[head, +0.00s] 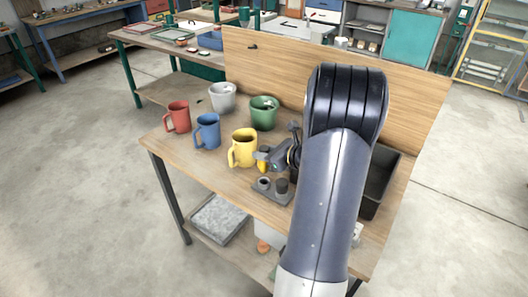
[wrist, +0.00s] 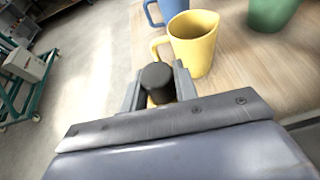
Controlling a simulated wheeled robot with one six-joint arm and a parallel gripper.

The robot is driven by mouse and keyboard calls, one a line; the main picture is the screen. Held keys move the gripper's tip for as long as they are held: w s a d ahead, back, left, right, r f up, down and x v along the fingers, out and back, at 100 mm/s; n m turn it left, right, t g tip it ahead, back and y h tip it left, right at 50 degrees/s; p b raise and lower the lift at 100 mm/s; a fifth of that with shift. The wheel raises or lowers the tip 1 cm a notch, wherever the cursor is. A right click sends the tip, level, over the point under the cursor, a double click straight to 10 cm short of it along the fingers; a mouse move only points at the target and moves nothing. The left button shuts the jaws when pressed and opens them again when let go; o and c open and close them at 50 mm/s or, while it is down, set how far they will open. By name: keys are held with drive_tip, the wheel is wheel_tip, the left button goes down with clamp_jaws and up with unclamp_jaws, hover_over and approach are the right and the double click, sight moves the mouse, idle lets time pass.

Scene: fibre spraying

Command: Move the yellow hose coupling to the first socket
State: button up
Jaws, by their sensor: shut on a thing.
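My gripper (head: 262,155) is shut on the yellow hose coupling (head: 262,167), whose yellow part shows just below the jaws. In the wrist view, a dark round cap (wrist: 157,78) stands between the two fingers (wrist: 157,88), with a little yellow (wrist: 151,102) under it. A small dark socket block (head: 270,195) lies on the table just below the gripper in the head view. It has a light-rimmed round socket (head: 264,182) at left and a dark upright cylinder (head: 281,186) at right. The coupling appears above the block, apart from it. Which socket counts as first cannot be told.
A yellow mug (head: 243,148) stands close to the gripper's left. A blue mug (head: 207,132), a red mug (head: 178,117), a grey pot (head: 223,98) and a green pot (head: 263,114) stand farther back. A black bin (head: 376,183) is at right, partly behind my arm. A wooden board (head: 300,75) closes the back.

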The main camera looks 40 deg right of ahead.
sight(265, 168)
drive_tip(key=shift+f+b, duration=1.15)
drive_tip(key=shift+f, duration=0.5)
drive_tip(key=shift+f+b, duration=1.6)
drive_tip(key=shift+b, duration=0.3)
idle(0.4)
drive_tip(key=o, duration=1.1)
drive_tip(key=shift+o, duration=0.2)
drive_tip(key=shift+s, duration=0.1)
drive_tip(key=v, duration=1)
drive_tip(key=shift+s+r+b, duration=0.15)
drive_tip(key=shift+s+b, duration=0.15)
drive_tip(key=shift+b, duration=0.05)
drive_tip(key=shift+w+d, duration=0.1)
